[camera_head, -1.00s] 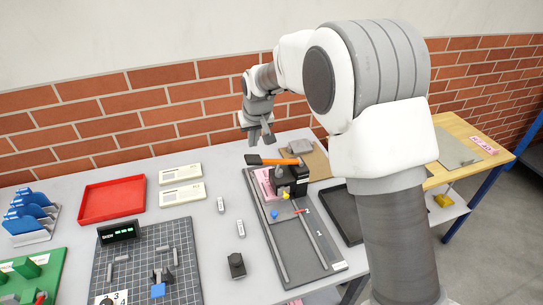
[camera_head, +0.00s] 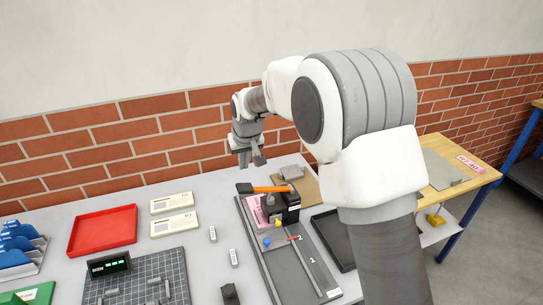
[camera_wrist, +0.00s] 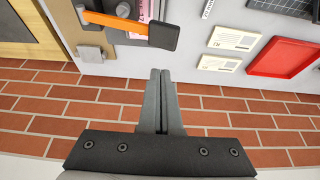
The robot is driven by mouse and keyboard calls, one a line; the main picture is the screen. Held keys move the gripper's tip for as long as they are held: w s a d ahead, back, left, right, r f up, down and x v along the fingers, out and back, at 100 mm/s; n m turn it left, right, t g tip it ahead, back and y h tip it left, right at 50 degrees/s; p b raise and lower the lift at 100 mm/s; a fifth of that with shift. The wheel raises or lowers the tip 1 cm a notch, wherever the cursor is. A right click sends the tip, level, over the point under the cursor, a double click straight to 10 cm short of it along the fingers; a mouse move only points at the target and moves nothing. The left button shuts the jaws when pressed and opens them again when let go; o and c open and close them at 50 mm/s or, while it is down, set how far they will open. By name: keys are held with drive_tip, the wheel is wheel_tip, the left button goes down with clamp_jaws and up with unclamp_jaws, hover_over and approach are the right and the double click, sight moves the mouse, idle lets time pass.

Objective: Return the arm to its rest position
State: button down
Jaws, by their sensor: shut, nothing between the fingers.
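My gripper (camera_head: 251,157) is at the end of my arm, in the air above the back edge of the grey table near the brick wall. In the wrist view my gripper (camera_wrist: 160,75) shows its two grey fingers together, with nothing between them. My arm's large white and grey links cover part of the right side of the head view.
The grey table (camera_head: 195,190) holds a red tray (camera_head: 103,230), two cream cards (camera_head: 174,225), a dark grid plate (camera_head: 150,282) and a black tray (camera_head: 332,240). The brick wall (camera_head: 100,150) stands close behind. A wooden table (camera_head: 455,150) is at the right.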

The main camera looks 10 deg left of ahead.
drive_tip(key=s+d+r+m+b, duration=0.1)
drive_tip(key=s+d+r, duration=0.6)
drive_tip(key=d, duration=0.2)
drive_tip(key=s+d+r+m, duration=0.2)
drive_tip(key=s+d+r, duration=0.4)
drive_tip(key=d, duration=0.3)
drive_tip(key=s+d+f+m+h, duration=0.1)
drive_tip(key=s+d, duration=0.4)
drive_tip(key=s, duration=0.5)
drive_tip(key=s+d+f+m+t+h, duration=0.1)
drive_tip(key=s+d, duration=0.4)
drive_tip(key=s, duration=0.5)
drive_tip(key=shift+s+b, duration=0.25)
drive_tip(key=shift+b, duration=0.2)
